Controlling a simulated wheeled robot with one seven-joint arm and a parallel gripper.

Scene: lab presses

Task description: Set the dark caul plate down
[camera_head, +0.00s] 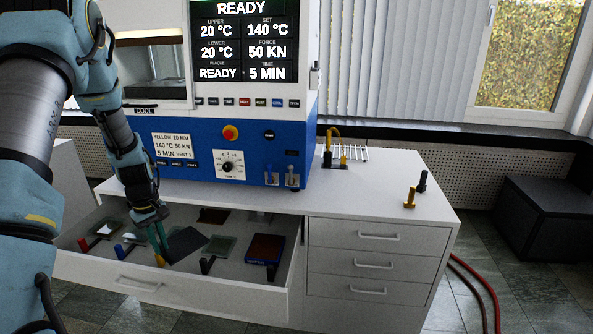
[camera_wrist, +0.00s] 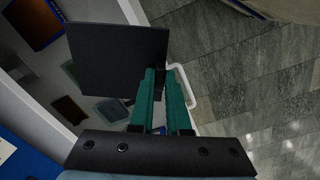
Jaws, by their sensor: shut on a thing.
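The dark caul plate (camera_head: 186,243) is a flat, near-black square, tilted, above the open drawer (camera_head: 250,294). My gripper (camera_head: 160,240) has teal fingers and is shut on it near its left edge. In the wrist view the plate (camera_wrist: 117,57) extends to the left of my gripper (camera_wrist: 167,75) fingers. I cannot tell whether the plate touches the drawer floor.
The drawer holds several plates: a green one (camera_head: 219,245), a brown one (camera_head: 213,215) and a dark red block (camera_head: 265,249). A red-handled piece (camera_head: 104,230) lies at the left. The press (camera_head: 230,150) stands behind. The right worktop (camera_head: 375,180) is mostly clear, with yellow and black posts.

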